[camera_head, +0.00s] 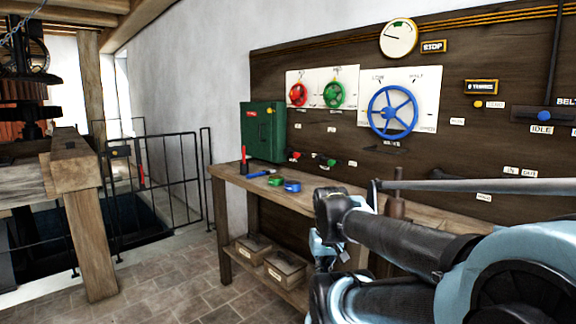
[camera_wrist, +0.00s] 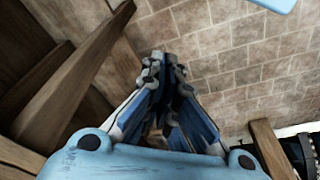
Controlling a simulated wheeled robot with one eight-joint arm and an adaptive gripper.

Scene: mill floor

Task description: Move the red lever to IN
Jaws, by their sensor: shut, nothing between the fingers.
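Several red handles show in the head view, and I cannot tell which is the task's lever. An upright red handle (camera_head: 243,153) stands in a dark base at the bench's left end, beside the green box. A small red-tipped handle (camera_head: 295,156) sits low on the board. Another upright red handle (camera_head: 140,168) is by the railing. Small IN and OUT labels (camera_head: 511,171) are at the board's right; my arm hides part of the area below them. My gripper (camera_wrist: 166,58) is shut and empty, pointing down over the tiled floor, apart from all these handles.
The wooden bench (camera_head: 226,172) carries small blue and green items, with bins (camera_head: 285,266) on its lower shelf. The board holds red, green and blue handwheels (camera_head: 392,110). A black railing (camera_head: 180,170) guards a floor opening at left. Tiled floor (camera_head: 185,285) is clear in front.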

